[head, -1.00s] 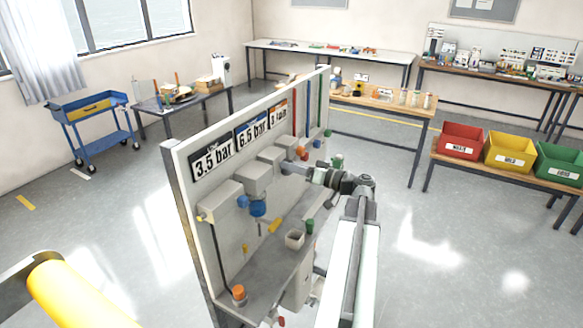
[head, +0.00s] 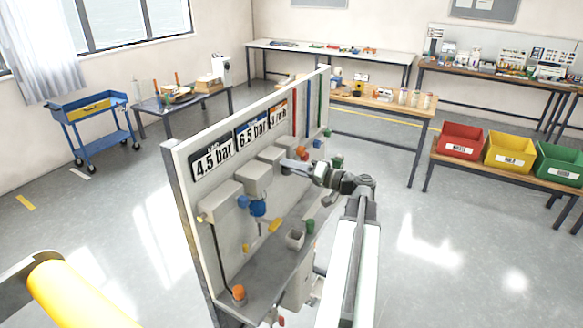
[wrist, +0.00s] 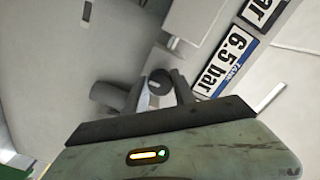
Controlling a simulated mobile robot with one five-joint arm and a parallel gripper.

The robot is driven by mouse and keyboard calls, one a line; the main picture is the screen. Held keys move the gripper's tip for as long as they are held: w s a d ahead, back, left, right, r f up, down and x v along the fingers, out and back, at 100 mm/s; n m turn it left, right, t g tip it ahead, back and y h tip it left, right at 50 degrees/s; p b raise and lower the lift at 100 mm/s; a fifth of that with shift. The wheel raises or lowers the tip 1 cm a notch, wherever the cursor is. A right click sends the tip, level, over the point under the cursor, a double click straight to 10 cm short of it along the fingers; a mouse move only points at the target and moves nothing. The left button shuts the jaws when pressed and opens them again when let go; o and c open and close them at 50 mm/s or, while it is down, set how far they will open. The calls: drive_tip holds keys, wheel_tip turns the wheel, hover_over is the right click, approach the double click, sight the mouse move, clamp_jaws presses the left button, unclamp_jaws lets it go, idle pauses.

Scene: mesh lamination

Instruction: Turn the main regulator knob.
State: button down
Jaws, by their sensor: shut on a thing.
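The upright panel (head: 190,212) stands in the middle of the head view, with several grey boxes on its face. Its left display (head: 213,157) reads 4.5 bar and its middle display (head: 252,134) reads 6.5 bar. The middle display (wrist: 228,66) also shows in the wrist view. My gripper (head: 288,165) reaches the panel face from the right. In the wrist view my gripper (wrist: 158,90) has its fingers on either side of a dark round knob (wrist: 160,77) and is shut on it. In the head view the gripper hides this knob.
A blue part (head: 258,208), a yellow handle (head: 274,225) and a small cup (head: 294,239) sit left of and below my arm. An orange-topped part (head: 238,292) stands on the panel's ledge. Open floor lies to the right, before the red bin (head: 460,141).

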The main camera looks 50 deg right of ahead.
drive_tip(key=c, duration=1)
unclamp_jaws()
drive_tip(key=shift+c, duration=0.2)
drive_tip(key=v, duration=0.8)
